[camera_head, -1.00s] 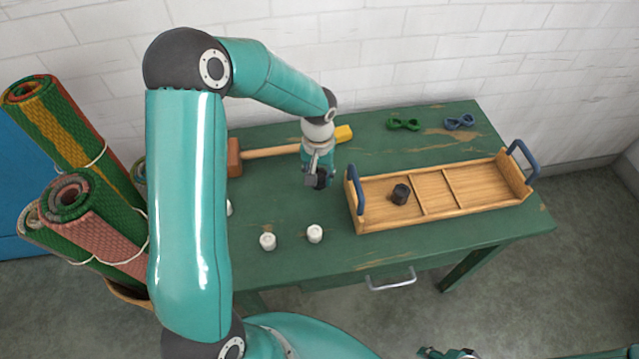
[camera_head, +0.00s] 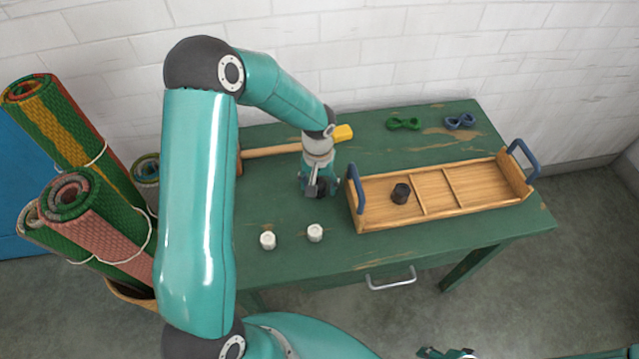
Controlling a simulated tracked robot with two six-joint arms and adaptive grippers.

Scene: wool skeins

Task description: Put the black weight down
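A black weight (camera_head: 400,193), a short dark cylinder, stands upright in the left compartment of the wooden tray (camera_head: 478,209). Two white weights stand apart on the green table, one at the left (camera_head: 268,240) and one to its right (camera_head: 315,233). My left gripper (camera_head: 320,190) points down over the table, left of the tray's near-left handle and behind the white weights. A dark shape shows at its fingertips; I cannot tell whether it is a held weight or part of the fingers. A small part of my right arm (camera_head: 450,353) shows at the bottom edge, its gripper state unclear.
Green (camera_head: 404,124) and blue (camera_head: 459,121) eight-shaped pieces lie at the back. Rolled rugs (camera_head: 100,220) stand left of the table. The table's front middle is clear.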

